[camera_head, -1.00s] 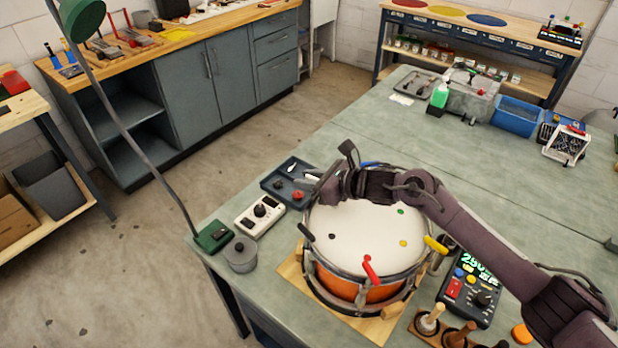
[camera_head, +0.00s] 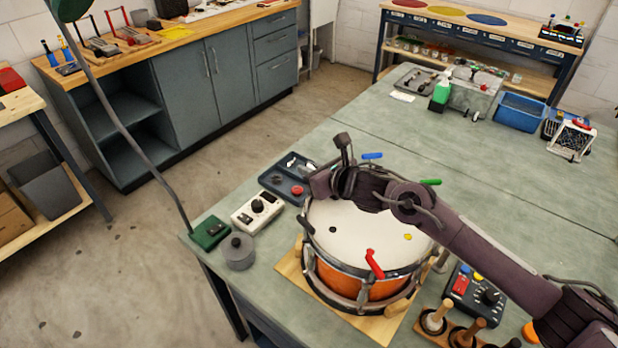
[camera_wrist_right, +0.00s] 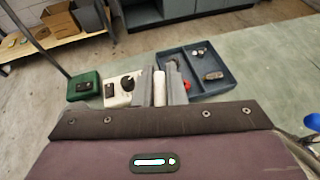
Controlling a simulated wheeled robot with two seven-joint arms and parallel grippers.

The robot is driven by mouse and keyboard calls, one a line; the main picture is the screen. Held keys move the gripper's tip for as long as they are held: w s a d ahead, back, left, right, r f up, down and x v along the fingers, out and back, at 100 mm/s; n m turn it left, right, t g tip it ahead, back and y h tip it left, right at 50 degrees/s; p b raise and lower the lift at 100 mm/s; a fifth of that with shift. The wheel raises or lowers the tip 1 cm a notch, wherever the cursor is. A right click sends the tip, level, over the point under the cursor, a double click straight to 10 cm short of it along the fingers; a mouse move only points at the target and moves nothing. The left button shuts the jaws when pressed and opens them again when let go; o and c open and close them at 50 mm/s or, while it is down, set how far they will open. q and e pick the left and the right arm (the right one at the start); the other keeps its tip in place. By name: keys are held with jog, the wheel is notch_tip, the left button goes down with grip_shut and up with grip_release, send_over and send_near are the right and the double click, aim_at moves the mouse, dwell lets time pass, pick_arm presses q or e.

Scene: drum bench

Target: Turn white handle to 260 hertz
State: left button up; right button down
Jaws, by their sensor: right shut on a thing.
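The white handle (camera_wrist_right: 160,88) stands between the two grey fingers of my right gripper (camera_wrist_right: 162,86) in the right wrist view. The gripper is shut on it. In the head view my right gripper (camera_head: 320,183) is at the drum's far left rim, and the white handle is hidden there. The orange drum (camera_head: 365,283) has a white head. A red handle (camera_head: 374,263), a green handle (camera_head: 430,182) and a blue handle (camera_head: 372,156) show around it. The tuner box (camera_head: 478,290) is to the right; my arm covers its display, so no reading shows. My left gripper is not in view.
A blue tray (camera_head: 285,191), a white box with a black knob (camera_head: 257,212), a green box (camera_head: 210,233) and a grey pot (camera_head: 238,252) stand left of the drum. Wooden-handled tools (camera_head: 435,318) stand in front right. The bench behind the drum is mostly clear.

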jog(key=m+h+b, duration=0.1)
jog(key=m+t+h+b, duration=0.1)
jog(key=shift+d+f+t+b, duration=0.1)
jog(key=shift+f+t+b, duration=0.15)
jog(key=shift+t+b, duration=0.1)
jog(key=shift+w+d+r+m+t+h+b, duration=0.15)
jog(key=shift+m+t+h+b, duration=0.1)
jog(key=shift+m+h+b, duration=0.6)
jog(key=c, duration=1.5)
grip_release()
jog(key=shift+r, duration=0.1)
jog(key=shift+s+d+r, duration=0.15)
jog(key=shift+s+d, duration=0.05)
jog(key=shift+s, duration=0.3)
jog(key=b+v, duration=0.1)
jog(key=v, duration=0.5)
jog(key=shift+s+d+r, duration=0.15)
jog(key=shift+s, duration=0.15)
